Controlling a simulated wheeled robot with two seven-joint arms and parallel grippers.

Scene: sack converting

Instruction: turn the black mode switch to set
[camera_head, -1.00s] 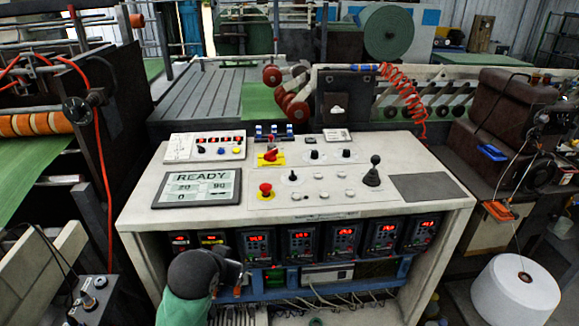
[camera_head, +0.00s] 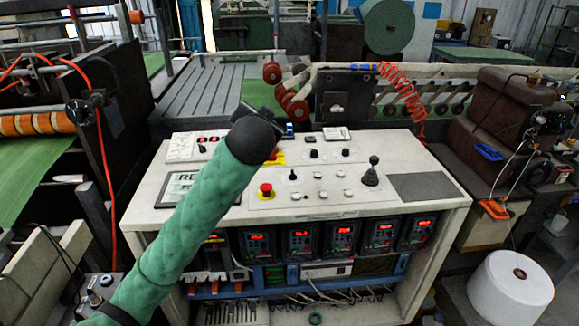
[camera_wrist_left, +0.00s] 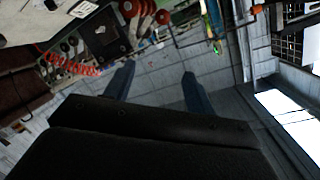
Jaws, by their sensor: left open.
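The control desk (camera_head: 225,215) carries several black controls. Black knobs (camera_head: 314,154) sit at the back of its top, and a small black lever switch (camera_head: 293,175) sits left of middle. A black knob (camera_head: 201,148) also shows on the small white panel at the left. Labels are too small to read, so I cannot tell which is the mode switch. My left gripper (camera_wrist_left: 158,88) is open and empty in the left wrist view, pointing away from the desk. In the head view my green left arm and dark wrist hang over the desk's left part, largely hiding the gripper.
A red mushroom button (camera_head: 265,190) and a black ball-topped joystick (camera_head: 371,172) stand up from the desk. My arm partly covers the display (camera_head: 183,188) and a red switch on a yellow plate (camera_head: 277,157). The dark pad (camera_head: 421,187) at the right is clear.

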